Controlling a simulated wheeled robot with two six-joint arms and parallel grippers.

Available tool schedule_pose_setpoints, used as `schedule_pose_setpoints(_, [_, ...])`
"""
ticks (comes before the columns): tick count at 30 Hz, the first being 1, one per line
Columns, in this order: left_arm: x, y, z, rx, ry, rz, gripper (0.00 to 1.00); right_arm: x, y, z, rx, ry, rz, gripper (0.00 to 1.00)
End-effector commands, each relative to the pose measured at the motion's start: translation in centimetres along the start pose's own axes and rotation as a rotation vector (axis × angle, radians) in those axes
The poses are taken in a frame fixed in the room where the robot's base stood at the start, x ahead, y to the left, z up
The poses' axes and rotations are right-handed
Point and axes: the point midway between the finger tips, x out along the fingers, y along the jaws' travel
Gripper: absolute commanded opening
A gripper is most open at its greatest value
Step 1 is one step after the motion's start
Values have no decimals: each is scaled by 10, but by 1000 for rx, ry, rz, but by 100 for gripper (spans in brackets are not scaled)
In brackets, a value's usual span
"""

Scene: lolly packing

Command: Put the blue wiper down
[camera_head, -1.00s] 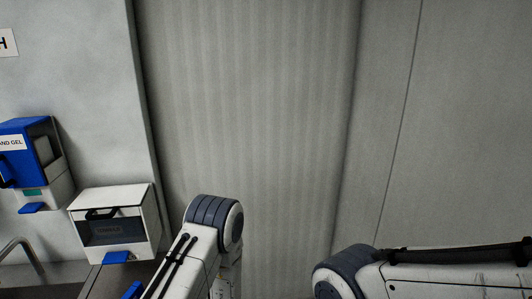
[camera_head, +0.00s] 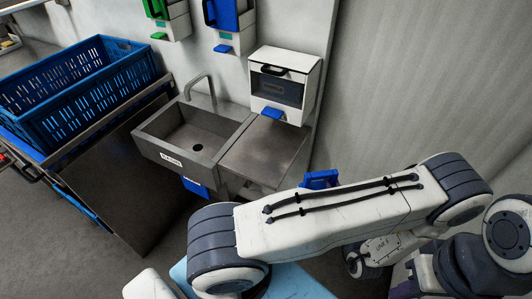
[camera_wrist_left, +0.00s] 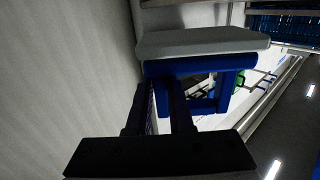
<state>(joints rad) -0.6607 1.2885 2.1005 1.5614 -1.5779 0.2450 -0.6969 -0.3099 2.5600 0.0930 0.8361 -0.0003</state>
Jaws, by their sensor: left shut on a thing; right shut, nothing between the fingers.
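In the left wrist view, my left gripper (camera_wrist_left: 165,95) is shut on the blue wiper (camera_wrist_left: 200,66). The wiper shows a blue frame with a pale grey pad along its top edge, and it is held off the floor. A blue piece (camera_head: 319,180) shows behind an arm link in the head view, close to the sink unit's right side; I cannot tell whether it is the wiper. The head view shows only links of my arms. My right gripper is in no view.
A steel sink (camera_head: 200,135) with a flat steel side top (camera_head: 262,155) stands against the wall. Dispensers in white (camera_head: 285,82), blue (camera_head: 228,14) and green (camera_head: 160,10) hang above. A blue crate (camera_head: 75,85) rests at the left. Grey floor is open at lower left.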

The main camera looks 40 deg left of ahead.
Motion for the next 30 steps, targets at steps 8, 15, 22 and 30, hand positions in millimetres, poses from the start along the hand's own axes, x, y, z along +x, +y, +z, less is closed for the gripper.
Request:
schedule_pose_setpoints(8, [0, 0, 0, 0, 1, -1, 0, 0, 0, 0, 0, 0, 0, 0])
schedule_pose_setpoints(15, [0, 0, 0, 0, 1, -1, 0, 0, 0, 0, 0, 0, 0, 0])
schedule_pose_setpoints(22, [6, -2, -3, 16, 26, 88, 0, 0, 0, 0, 0, 0, 0, 0])
schedule_pose_setpoints(30, [3, -1, -1, 10, 14, 355, 0, 0, 0, 0, 0, 0, 0, 0])
